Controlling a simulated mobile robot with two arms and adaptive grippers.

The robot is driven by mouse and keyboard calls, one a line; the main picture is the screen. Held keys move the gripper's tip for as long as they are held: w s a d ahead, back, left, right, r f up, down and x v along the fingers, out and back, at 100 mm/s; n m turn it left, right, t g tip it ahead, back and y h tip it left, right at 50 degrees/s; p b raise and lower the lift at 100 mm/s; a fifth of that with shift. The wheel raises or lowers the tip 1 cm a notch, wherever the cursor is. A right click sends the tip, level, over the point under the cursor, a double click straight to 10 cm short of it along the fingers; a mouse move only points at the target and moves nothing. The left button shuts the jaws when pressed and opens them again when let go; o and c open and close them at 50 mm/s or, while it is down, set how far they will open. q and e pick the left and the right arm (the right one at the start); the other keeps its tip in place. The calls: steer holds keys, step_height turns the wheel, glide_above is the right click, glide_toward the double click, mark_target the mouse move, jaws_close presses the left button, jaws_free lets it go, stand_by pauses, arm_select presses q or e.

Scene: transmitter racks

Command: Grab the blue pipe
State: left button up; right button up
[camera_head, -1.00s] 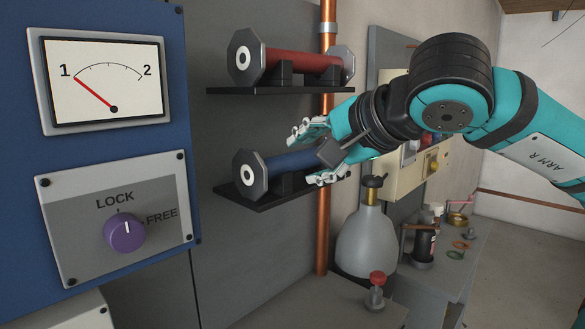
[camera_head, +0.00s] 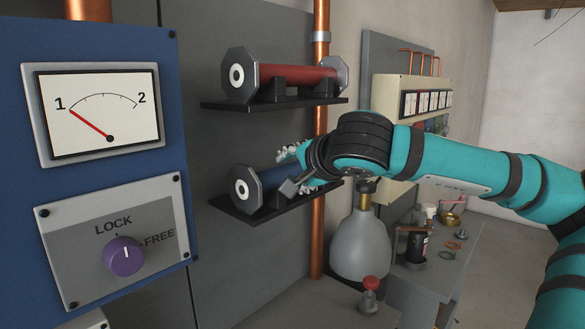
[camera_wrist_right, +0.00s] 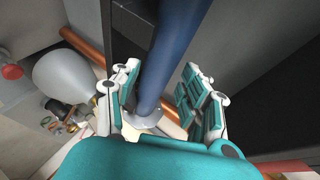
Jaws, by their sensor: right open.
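The blue pipe (camera_head: 275,178) lies on the lower black shelf, with a grey octagonal end flange (camera_head: 245,193) facing me. My right gripper (camera_head: 292,168) is at the pipe's middle and right part, and hides much of it. In the right wrist view, the blue pipe (camera_wrist_right: 170,55) runs between the two spread fingers of my right gripper (camera_wrist_right: 165,100). The gripper is open, with a gap visible between the pipe and the right finger. My left gripper is not in view.
A red pipe (camera_head: 295,75) rests on the upper shelf (camera_head: 265,104), just above my right gripper. A vertical copper pipe (camera_head: 317,235) stands behind the shelves. A blue panel with gauge and purple knob (camera_head: 123,256) is at left. A grey flask (camera_head: 360,245) stands below my arm.

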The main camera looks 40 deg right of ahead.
mark_target(291, 172)
steer(key=p+x, duration=0.2)
steer(key=x, duration=0.1)
steer(key=shift+w+d, duration=0.1)
steer(key=shift+w, duration=0.15)
steer(key=shift+w+d+f, duration=0.15)
steer(key=shift+w+f, duration=0.2)
steer(key=shift+w, duration=0.15)
steer(key=shift+s, duration=0.1)
steer(key=shift+c, duration=0.3)
jaws_close()
steer(key=shift+r, duration=0.15)
